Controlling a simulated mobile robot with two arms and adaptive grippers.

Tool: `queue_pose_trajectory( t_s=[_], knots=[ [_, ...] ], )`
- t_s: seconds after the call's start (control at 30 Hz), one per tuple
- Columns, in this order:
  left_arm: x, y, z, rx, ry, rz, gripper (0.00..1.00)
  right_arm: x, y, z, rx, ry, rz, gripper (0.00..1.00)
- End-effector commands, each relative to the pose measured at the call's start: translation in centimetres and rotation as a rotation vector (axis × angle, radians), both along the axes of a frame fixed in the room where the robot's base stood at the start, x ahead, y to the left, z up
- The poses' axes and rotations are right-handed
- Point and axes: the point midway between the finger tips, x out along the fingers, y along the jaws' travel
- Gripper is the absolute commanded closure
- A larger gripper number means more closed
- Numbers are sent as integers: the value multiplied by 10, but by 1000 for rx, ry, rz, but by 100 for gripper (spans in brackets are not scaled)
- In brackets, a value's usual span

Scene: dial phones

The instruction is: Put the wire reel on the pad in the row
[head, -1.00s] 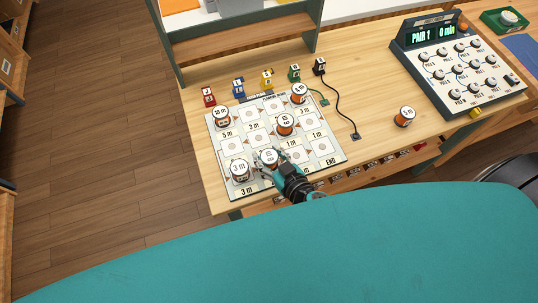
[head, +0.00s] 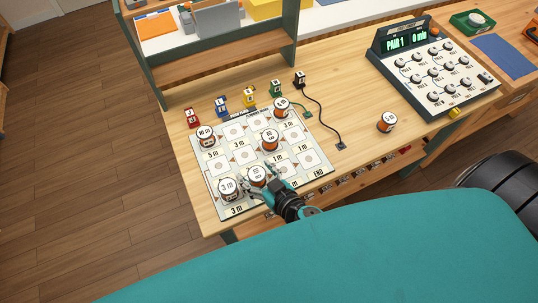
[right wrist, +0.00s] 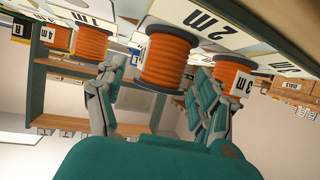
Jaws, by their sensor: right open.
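A white-topped orange wire reel (head: 257,176) stands in the front row of the printed board (head: 316,178). My right gripper (head: 261,183) is at this reel, with its fingers open on either side. In the right wrist view the same orange reel (right wrist: 167,62) is between the spread fingers (right wrist: 160,75), and its end is against or very near the board. I cannot tell whether a finger touches it. The pad under it is hidden. A 3 m reel (head: 228,188) stands just left of it. My left gripper is not in view.
Other reels stand on the board: a 10 m reel (head: 205,134), a middle reel (head: 269,140) and a back reel (head: 281,106). A 5 m reel (head: 387,121) stands alone on the table. A device with knobs (head: 440,75) is at the right. Several coloured blocks (head: 249,96) line the back.

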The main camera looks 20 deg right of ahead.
Motion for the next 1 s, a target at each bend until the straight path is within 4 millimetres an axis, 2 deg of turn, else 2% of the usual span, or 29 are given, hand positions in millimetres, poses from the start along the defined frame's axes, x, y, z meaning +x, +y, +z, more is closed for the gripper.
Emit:
queue_pose_trajectory(
  t_s=[0.3, 0.5, 0.7, 1.0],
  knots=[
    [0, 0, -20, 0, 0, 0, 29, -60, -14, 19, 1, 6, -1, 30],
    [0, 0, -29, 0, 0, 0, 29, -89, -21, 33, 1, 3, -1, 30],
    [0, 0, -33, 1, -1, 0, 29, -102, -24, 41, 1, 2, 1, 30],
    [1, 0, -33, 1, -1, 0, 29, -103, -25, 43, 0, 0, 0, 30]
  ],
)
